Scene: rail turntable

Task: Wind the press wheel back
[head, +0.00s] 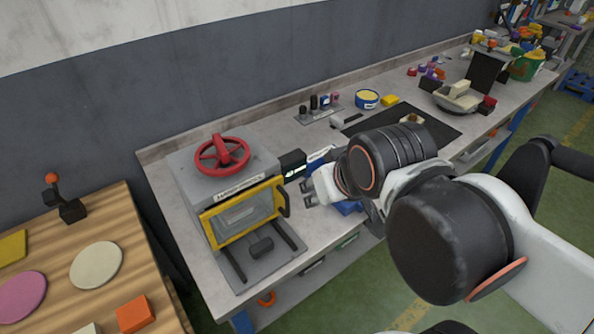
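The press (192,177) is a grey box on the left end of the grey workbench. A red press wheel (222,152) with spokes lies flat on top of it. The press front has a yellow-framed clear door (242,212) with a black handle on its right side. A small dark block (261,247) sits on the press's base in front of the door. My gripper (306,193) is to the right of the press, lower than the wheel and apart from it. Its fingers are small in view and partly hidden by my wrist, so its opening is unclear.
Dark and blue boxes (292,164) stand right of the press. Behind them are a rack of small tools (318,108), a yellow-topped tin (367,98) and a black mat (437,124). A wooden table (112,218) with coloured discs and blocks is at left. Space above the wheel looks clear.

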